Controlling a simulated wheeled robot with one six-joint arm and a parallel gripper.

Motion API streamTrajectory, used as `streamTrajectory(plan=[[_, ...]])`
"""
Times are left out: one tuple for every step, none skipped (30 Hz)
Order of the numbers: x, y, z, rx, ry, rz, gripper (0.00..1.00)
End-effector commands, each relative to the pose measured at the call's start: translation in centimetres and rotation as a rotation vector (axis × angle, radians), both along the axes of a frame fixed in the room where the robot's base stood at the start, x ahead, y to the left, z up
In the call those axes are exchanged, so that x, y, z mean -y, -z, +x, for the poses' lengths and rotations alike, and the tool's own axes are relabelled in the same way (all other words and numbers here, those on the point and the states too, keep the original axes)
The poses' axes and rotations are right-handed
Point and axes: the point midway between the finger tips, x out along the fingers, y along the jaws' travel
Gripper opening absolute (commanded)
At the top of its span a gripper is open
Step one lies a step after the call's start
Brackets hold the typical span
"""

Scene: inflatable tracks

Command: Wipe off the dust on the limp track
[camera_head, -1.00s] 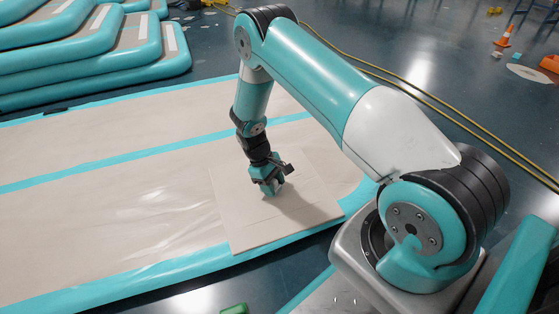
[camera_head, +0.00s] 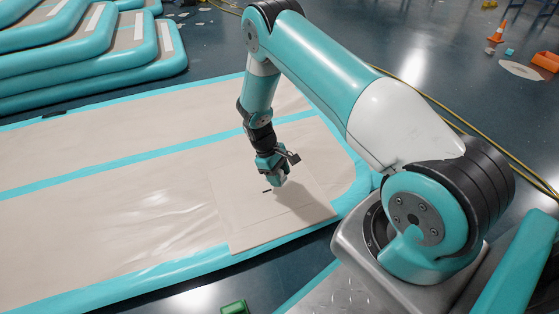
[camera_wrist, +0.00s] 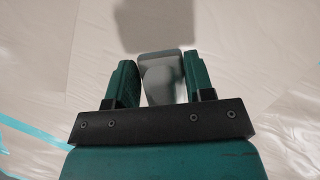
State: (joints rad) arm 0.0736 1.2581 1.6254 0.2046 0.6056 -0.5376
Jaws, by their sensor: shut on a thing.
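The limp track (camera_head: 90,215) lies flat on the floor, beige with turquoise edges and a turquoise stripe. A square beige panel (camera_head: 245,228) lies on its near right part, with a small dark mark (camera_head: 267,191) on it. My gripper (camera_head: 279,182) hangs over this panel, pointing down, apparently just above it. In the wrist view, my gripper (camera_wrist: 160,75) is shut on a pale grey block (camera_wrist: 162,86) between its green fingers. The block is hardly visible in the head view. I cannot make out dust clearly on the beige surface.
Stacked inflated tracks (camera_head: 80,65) stand at the upper left. Yellow hoses (camera_head: 435,108) run across the floor behind my arm. A cone (camera_head: 496,35) and an orange bin (camera_head: 546,61) are at the far right. A green object (camera_head: 234,307) lies at the bottom edge.

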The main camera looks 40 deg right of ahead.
Motion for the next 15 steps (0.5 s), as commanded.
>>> streamTrajectory(plan=[[-0.1, -1.0, 0.0, 0.000, -0.001, 0.000, 0.29], [-0.1, -1.2, 0.0, 0.000, -0.001, 0.000, 0.29], [-0.1, -1.6, 0.0, 0.000, -0.002, 0.000, 0.29], [-0.1, -1.9, 0.0, 0.000, -0.002, 0.000, 0.29], [-0.2, -2.1, 0.0, 0.000, -0.002, 0.000, 0.29], [-0.2, -2.5, 0.1, 0.000, -0.003, 0.000, 0.29], [-0.2, -2.8, 0.1, 0.000, -0.003, 0.000, 0.29], [-0.2, -3.0, 0.1, 0.000, -0.003, 0.000, 0.29], [-0.3, -3.3, 0.1, 0.000, -0.004, 0.001, 0.29], [-0.3, -3.4, 0.1, 0.000, -0.004, 0.000, 0.29], [-0.3, -3.5, 0.1, 0.000, -0.004, 0.000, 0.29], [-0.3, -3.6, 0.1, 0.000, -0.004, 0.000, 0.29], [-0.3, -3.7, 0.1, 0.000, -0.004, 0.000, 0.29], [-0.3, -3.7, 0.1, 0.000, -0.005, 0.000, 0.29], [-0.3, -3.7, 0.1, 0.000, -0.005, 0.000, 0.29]])
